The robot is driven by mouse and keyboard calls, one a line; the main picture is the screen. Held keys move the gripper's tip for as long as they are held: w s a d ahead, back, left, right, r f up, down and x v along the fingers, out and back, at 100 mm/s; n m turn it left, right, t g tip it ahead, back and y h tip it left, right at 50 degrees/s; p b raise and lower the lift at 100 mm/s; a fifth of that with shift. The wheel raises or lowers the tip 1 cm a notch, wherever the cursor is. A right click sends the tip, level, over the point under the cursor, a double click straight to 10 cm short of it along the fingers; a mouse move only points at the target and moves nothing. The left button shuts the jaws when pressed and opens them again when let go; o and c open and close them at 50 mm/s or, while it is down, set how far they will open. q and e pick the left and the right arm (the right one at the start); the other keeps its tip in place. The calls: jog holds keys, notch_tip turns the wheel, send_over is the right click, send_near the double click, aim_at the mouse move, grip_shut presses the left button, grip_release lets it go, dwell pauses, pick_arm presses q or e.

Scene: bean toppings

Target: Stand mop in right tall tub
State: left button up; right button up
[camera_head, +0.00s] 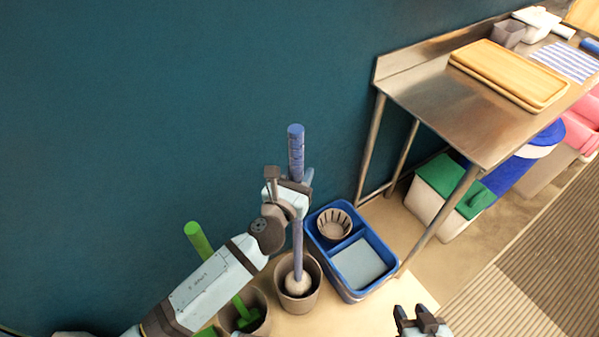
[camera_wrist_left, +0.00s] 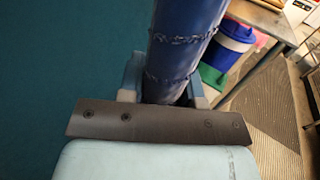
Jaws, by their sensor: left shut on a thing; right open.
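The mop (camera_head: 297,240) has a blue handle and a pale head (camera_head: 297,284). My left gripper (camera_head: 297,186) is shut on the upper part of the handle, and the mop stands nearly upright. The blue handle (camera_wrist_left: 183,45) also shows between the fingers in the left wrist view. The right tall tub (camera_head: 300,307) is brown and round. The mop head shows inside its rim; whether it touches the bottom is hidden. My right gripper (camera_head: 421,320) is open and empty at the bottom edge, away from the tub.
A left brown tub (camera_head: 262,329) holds a green-handled tool (camera_head: 198,238), partly behind my left arm. A blue divided bucket (camera_head: 351,292) stands just right of the right tub. A steel table (camera_head: 440,98) is further right, and a dark teal wall is behind.

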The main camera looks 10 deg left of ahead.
pick_arm(q)
jog(key=shift+f, duration=0.2)
jog(key=o, duration=1)
jog(key=b+v, duration=0.1)
jog(key=v, duration=1.2)
jog(key=shift+s+b, duration=0.35)
jog(key=shift+s, duration=0.05)
